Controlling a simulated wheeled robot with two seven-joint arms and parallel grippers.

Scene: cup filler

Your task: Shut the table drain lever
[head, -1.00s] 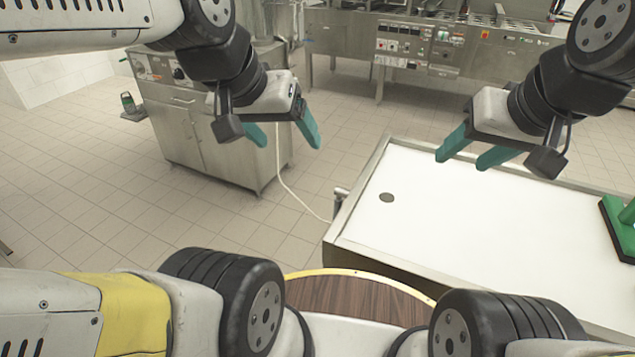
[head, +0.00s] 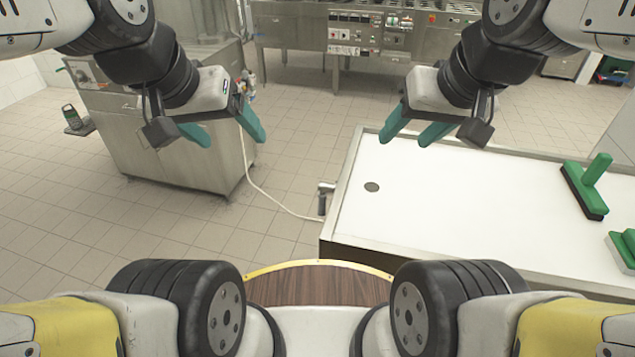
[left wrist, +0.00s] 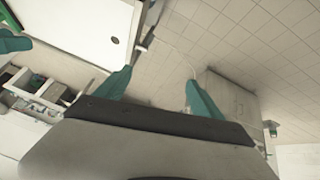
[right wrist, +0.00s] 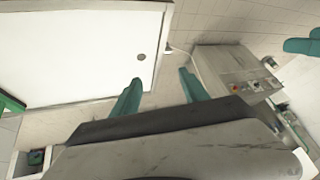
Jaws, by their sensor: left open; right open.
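The white-topped table (head: 450,205) stands right of centre in the head view, with a dark round drain hole (head: 371,187) near its left end. A metal drain pipe with a lever (head: 324,196) sticks out from that end; whether the lever is open or shut cannot be told. My left gripper (head: 234,140) is open and empty, in the air left of the table. My right gripper (head: 404,141) is open and empty above the table's far left part. The drain hole also shows in the left wrist view (left wrist: 115,40) and in the right wrist view (right wrist: 141,57).
A green squeegee-like tool (head: 587,185) and another green item (head: 624,246) lie on the table's right part. A steel cabinet (head: 165,145) stands at left, with a pale hose (head: 275,200) on the floor. A steel machine (head: 370,40) stands behind.

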